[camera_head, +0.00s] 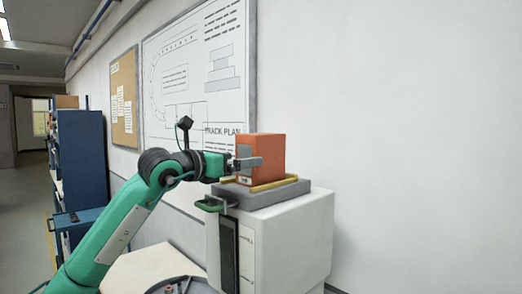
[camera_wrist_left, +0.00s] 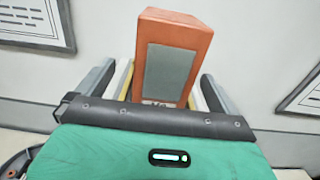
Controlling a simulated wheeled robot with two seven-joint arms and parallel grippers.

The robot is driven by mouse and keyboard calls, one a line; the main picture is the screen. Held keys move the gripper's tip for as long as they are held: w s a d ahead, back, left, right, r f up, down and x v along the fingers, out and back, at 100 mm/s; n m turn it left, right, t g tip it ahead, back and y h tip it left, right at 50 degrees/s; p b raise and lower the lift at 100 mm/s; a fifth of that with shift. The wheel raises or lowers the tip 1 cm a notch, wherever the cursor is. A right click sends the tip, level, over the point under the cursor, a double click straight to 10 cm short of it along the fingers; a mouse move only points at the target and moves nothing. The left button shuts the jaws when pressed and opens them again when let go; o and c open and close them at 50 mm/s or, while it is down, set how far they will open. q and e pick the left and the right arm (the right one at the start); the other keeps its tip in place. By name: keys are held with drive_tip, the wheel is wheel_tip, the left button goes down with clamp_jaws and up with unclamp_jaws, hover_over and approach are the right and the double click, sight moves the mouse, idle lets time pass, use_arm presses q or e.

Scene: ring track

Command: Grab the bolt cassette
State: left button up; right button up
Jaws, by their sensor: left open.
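The bolt cassette looks to be the orange box (camera_head: 274,160) with a grey front panel. It stands upright on a grey tray with yellow rails (camera_head: 275,184), on top of a white cabinet. My left gripper (camera_head: 250,165) is open at the cassette's front. In the left wrist view, the cassette (camera_wrist_left: 175,35) stands between the two grey fingers, one on each side, with gaps visible. The label low on its front is partly hidden by the gripper body. My right gripper is not in view.
The white cabinet (camera_head: 285,240) has a green handle (camera_head: 212,205) at its front left corner. A plain wall is close behind it, with a track plan board (camera_head: 200,75). A blue shelf unit (camera_head: 82,155) stands at the left, beside open floor.

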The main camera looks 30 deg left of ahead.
sight(270, 146)
use_arm(q)
drive_tip(key=shift+x, duration=0.8)
drive_tip(key=shift+w+d+p, duration=0.15)
drive_tip(key=shift+w+p, duration=0.15)
drive_tip(key=shift+w, duration=0.15)
drive_tip(key=shift+w+d+p, duration=0.1)
drive_tip(key=shift+p, duration=0.25)
drive_tip(key=p+x, duration=0.3)
drive_tip(key=shift+w+d+f, duration=0.1)
drive_tip(key=shift+d, duration=0.3)
drive_tip(key=shift+w+d+f+p, duration=0.2)
drive_tip(key=shift+w+p, duration=0.3)
drive_tip(key=shift+w, duration=0.05)
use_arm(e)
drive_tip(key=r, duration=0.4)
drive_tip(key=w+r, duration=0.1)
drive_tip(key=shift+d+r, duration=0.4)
